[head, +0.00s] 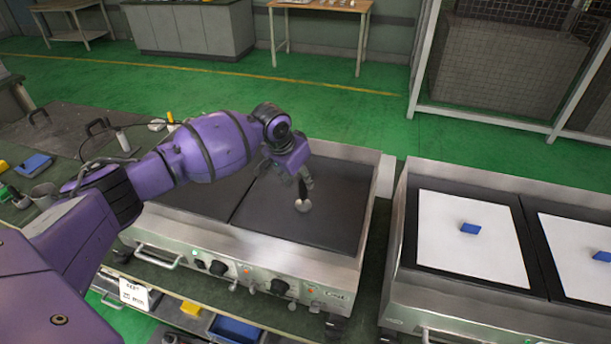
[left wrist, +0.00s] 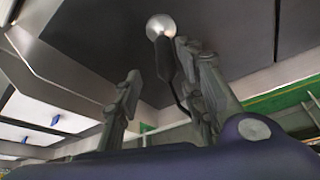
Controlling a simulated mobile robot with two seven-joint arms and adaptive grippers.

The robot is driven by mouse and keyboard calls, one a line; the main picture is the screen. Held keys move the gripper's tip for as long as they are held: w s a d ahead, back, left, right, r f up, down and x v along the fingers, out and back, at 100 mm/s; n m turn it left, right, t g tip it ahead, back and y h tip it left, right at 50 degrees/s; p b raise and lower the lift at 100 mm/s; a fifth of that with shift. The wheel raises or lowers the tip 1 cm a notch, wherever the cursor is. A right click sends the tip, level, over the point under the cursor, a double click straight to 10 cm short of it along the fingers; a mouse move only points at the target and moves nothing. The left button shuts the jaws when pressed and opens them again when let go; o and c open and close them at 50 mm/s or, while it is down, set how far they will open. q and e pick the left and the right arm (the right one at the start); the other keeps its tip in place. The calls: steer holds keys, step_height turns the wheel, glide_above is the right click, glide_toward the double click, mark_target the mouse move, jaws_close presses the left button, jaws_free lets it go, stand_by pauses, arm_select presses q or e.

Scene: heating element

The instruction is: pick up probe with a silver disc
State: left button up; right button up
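The probe's silver disc (head: 303,205) is at or just above the dark griddle plate. Its black handle (head: 301,188) rises above it, just below my left gripper (head: 296,177). In the left wrist view the silver disc (left wrist: 160,25) and black handle (left wrist: 165,58) show at the top, with a thin dark cable trailing down. The fingers of my left gripper (left wrist: 160,62) are spread wide. The handle appears close to the right finger, and I cannot tell whether they touch. My right gripper is not in view.
The probe is over a steel griddle (head: 299,263) with knobs along its front. A second griddle (head: 400,250) to the right carries white sheets with blue blocks (head: 470,228). A grey mat, a blue box (head: 33,165) and small tools lie at the left.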

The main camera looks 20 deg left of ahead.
mark_target(301, 192)
arm_select(q)
steer(key=f, duration=0.1)
steer(key=f+b, duration=0.1)
steer(key=shift+s+f, duration=0.2)
steer(key=shift+f, duration=0.1)
steer(key=shift+w+f, duration=0.2)
steer(key=shift+f, duration=0.1)
steer(key=b+x, duration=0.2)
steer(key=x, duration=0.2)
steer(key=shift+s+a+f+b, duration=0.1)
steer(key=shift+a+f+b, duration=0.05)
steer(key=shift+a+b, duration=0.2)
steer(key=shift+f+b, duration=0.25)
steer(key=shift+b, duration=0.1)
steer(key=shift+w+d, duration=0.15)
steer(key=shift+w, duration=0.15)
steer(key=shift+w+d+r, duration=0.1)
steer(key=shift+w+r, duration=0.1)
steer(key=shift+r, duration=0.15)
steer(key=shift+s, duration=0.1)
steer(key=c, duration=0.6)
jaws_close()
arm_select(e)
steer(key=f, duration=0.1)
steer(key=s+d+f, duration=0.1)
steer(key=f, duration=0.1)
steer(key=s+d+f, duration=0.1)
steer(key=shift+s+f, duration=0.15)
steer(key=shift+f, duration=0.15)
